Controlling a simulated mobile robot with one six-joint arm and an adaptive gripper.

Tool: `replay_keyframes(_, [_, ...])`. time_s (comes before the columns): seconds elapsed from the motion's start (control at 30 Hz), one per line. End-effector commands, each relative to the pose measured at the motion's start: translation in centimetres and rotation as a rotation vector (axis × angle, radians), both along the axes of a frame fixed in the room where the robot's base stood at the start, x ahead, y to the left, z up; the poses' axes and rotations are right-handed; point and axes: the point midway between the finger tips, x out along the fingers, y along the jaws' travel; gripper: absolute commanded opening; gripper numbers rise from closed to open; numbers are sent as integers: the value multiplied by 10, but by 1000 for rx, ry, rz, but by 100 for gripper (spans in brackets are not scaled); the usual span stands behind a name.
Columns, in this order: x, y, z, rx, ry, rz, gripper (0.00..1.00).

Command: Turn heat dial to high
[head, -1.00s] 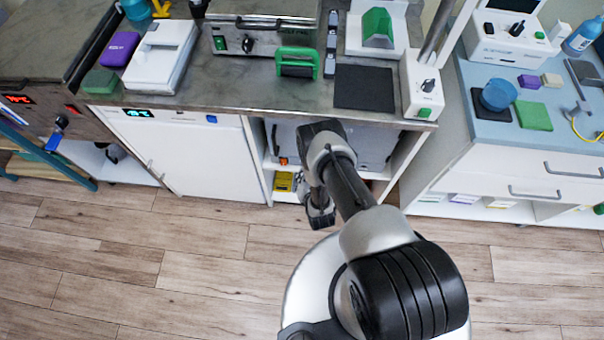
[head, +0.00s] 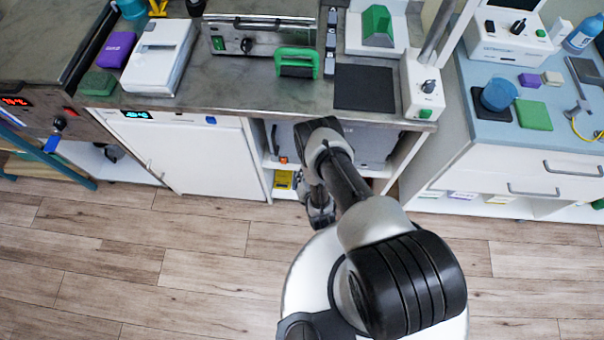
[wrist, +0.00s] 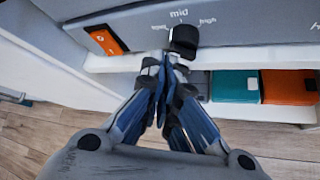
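The heat dial (wrist: 184,40) is a black knob on the front of a grey unit (wrist: 250,22), with "mid" printed above it and "high" to its right. The label on its left is partly readable. I cannot tell where the dial points. In the head view the grey unit (head: 372,146) stands in the open bay under the counter; my arm hides part of its front. My gripper (wrist: 165,72) has its blue fingers drawn together, with nothing seen between them. The tips are just below and left of the dial in the wrist view; contact cannot be told. The gripper also shows in the head view (head: 320,214).
An orange switch (wrist: 105,40) is on the unit's front, left of the dial. Teal (wrist: 235,86) and orange boxes (wrist: 288,87) are on the shelf below. A white cabinet door (head: 185,155) is left of the bay. The wooden floor (head: 140,260) is clear.

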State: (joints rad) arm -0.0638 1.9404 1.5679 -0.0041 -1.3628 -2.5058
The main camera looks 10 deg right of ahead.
Motion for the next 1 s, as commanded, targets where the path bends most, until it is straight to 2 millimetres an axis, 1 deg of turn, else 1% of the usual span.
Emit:
replay_keyframes(0.03, [2, -1, 3, -1, -8, -4, 0])
replay_keyframes(1.0, [-1, -2, 14, -1, -4, -3, 0])
